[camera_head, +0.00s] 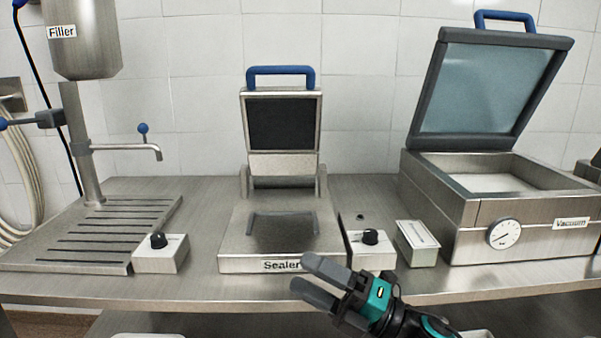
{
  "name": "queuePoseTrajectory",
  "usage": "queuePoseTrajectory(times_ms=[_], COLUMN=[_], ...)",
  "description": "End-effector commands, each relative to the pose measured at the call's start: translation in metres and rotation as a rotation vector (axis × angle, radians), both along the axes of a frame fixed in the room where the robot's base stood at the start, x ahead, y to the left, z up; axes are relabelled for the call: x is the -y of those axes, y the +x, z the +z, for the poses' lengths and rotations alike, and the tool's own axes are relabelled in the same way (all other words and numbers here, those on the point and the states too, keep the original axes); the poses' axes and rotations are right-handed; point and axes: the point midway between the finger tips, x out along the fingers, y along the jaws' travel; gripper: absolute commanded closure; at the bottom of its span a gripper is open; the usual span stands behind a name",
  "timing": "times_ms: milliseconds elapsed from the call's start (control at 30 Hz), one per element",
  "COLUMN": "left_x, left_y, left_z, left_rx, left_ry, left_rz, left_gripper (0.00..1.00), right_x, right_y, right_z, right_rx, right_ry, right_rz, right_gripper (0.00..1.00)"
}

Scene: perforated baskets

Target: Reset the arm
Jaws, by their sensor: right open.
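My right gripper (318,283) comes in from the bottom right of the head view, with dark grey fingers and a teal and black body. Its fingers are apart and nothing shows between them. It is in front of the table's front edge, overlapping the lower right corner of the sealer (280,225) in the picture. My left gripper and arm are not in the head view.
A steel table (205,287) carries a filler (82,45) with a slotted drip tray at left, an open-lidded vacuum machine (560,243) at right, knob boxes (160,262) and a small labelled box (416,250). A lower shelf lies below; a tiled wall stands behind.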

Motion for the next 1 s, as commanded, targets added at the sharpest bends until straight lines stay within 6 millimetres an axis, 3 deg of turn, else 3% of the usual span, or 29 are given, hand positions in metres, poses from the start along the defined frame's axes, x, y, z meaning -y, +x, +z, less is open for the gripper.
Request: queuePoseTrajectory(times_ms=[167,267,367,500,600,700,800,1000], left_x=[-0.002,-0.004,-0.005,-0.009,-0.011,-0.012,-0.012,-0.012], left_y=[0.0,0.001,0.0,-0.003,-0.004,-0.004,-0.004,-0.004], left_z=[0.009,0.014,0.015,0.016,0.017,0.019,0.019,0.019], left_rx=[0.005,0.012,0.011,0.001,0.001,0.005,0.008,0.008], left_ry=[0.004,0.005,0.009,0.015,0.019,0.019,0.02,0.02], left_rz=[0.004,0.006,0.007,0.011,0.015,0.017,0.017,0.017], left_gripper=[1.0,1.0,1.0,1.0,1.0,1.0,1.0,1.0], right_x=[0.036,0.063,0.09,0.124,0.141,0.151,0.156,0.158], right_y=[-0.003,-0.012,-0.033,-0.082,-0.121,-0.153,-0.171,-0.176], right_z=[-0.047,-0.086,-0.132,-0.197,-0.232,-0.254,-0.266,-0.269], right_rx=[-0.459,-0.722,-0.986,-1.334,-1.531,-1.666,-1.739,-1.758], right_ry=[0.286,0.433,0.572,0.746,0.842,0.907,0.942,0.952], right_rz=[-0.208,-0.333,-0.462,-0.643,-0.753,-0.833,-0.878,-0.889], right_gripper=[0.39,0.39,0.39,0.39,0.39,0.39,0.39,0.39])
